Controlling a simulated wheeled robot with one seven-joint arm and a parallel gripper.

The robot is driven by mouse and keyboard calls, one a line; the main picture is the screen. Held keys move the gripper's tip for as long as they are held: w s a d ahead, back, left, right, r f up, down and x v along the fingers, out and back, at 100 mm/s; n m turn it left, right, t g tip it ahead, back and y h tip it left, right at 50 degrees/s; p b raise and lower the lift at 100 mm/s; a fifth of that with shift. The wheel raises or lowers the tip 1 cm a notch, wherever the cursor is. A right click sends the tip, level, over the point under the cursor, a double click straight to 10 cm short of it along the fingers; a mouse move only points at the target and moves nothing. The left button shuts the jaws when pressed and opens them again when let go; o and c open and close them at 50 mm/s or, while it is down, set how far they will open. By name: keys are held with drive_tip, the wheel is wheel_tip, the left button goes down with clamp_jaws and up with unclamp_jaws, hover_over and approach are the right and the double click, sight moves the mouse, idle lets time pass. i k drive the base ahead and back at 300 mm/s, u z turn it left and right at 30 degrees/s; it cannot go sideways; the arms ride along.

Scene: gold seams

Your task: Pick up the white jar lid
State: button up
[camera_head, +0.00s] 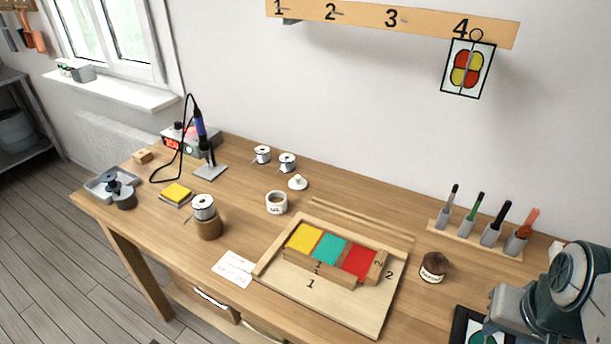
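The white jar lid (298,182) lies on the wooden workbench, a small round disc with a knob on top. It sits just behind and to the right of an open white jar (276,203) with a dark label on its front. The lid is apart from the jar and nothing covers it. My gripper's fingers are not in view.
A wooden tray (261,266) with yellow, teal and red blocks lies in front right. A soldering station (181,141) is at back left, a tool rack (470,241) and brown jar (433,267) at right.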

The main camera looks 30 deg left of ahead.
sight(297, 182)
drive_tip(key=u, duration=0.1)
drive_tip(key=k, duration=0.2)
drive_tip(key=u, duration=1.45)
drive_tip(key=k, duration=0.4)
drive_tip(key=u, duration=0.55)
drive_tip(key=k, duration=0.85)
drive_tip(key=u, duration=0.75)
drive_tip(key=i, duration=1.4)
drive_tip(key=z, duration=0.5)
drive_tip(key=i, duration=0.95)
drive_tip(key=z, duration=1.5)
drive_tip(key=i, duration=0.55)
drive_tip(key=z, duration=0.55)
